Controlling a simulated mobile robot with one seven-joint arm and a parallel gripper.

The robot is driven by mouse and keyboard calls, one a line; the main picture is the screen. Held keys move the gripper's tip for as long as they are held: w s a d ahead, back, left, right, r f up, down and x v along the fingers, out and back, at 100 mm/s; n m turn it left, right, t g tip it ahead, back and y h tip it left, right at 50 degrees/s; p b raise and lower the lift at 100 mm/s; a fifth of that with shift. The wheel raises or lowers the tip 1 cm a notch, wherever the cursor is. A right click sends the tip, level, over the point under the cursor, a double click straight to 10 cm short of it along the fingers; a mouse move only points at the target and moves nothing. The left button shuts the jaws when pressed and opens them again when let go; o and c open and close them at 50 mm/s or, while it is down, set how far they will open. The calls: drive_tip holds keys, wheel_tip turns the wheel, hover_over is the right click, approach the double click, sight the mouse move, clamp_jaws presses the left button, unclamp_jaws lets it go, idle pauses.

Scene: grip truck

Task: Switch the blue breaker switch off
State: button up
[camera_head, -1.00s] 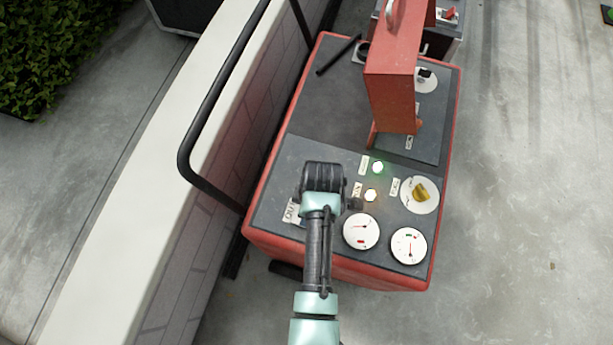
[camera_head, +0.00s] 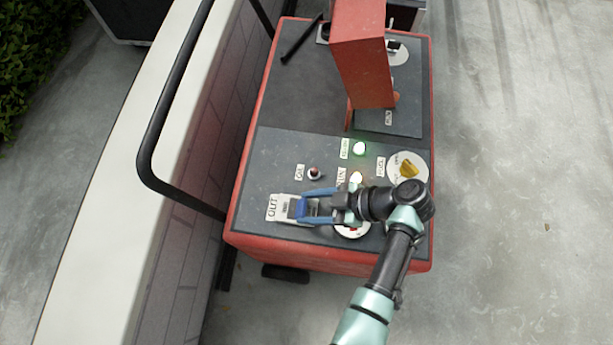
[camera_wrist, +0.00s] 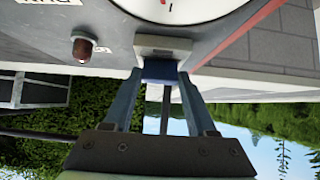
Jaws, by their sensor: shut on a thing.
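The blue breaker switch (camera_head: 293,208) sits in a pale housing beside the "OUT" label on the grey top panel of the red machine. My gripper (camera_head: 305,207) reaches it from the right, lying low over the panel, with its fingers on either side of the switch. In the wrist view, the blue switch (camera_wrist: 160,71) is between the two fingertips of my gripper (camera_wrist: 160,78), which is shut on it. The fingers partly hide the switch in the head view.
A tall red box (camera_head: 362,65) stands behind. A black rail (camera_head: 150,140) runs along the left.

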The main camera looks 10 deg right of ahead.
drive_tip(key=shift+d+f+y+b, duration=0.1)
drive_tip(key=shift+d+y+b, duration=0.1)
drive_tip(key=shift+y+b, duration=0.4)
drive_tip(key=o, duration=1.4)
drive_tip(key=shift+c, duration=0.2)
drive_tip(key=p+v, duration=0.4)
drive_tip(key=v, duration=0.9)
drive_tip(key=shift+s+p, duration=0.2)
drive_tip(key=shift+p, duration=0.1)
drive_tip(key=shift+a, duration=0.1)
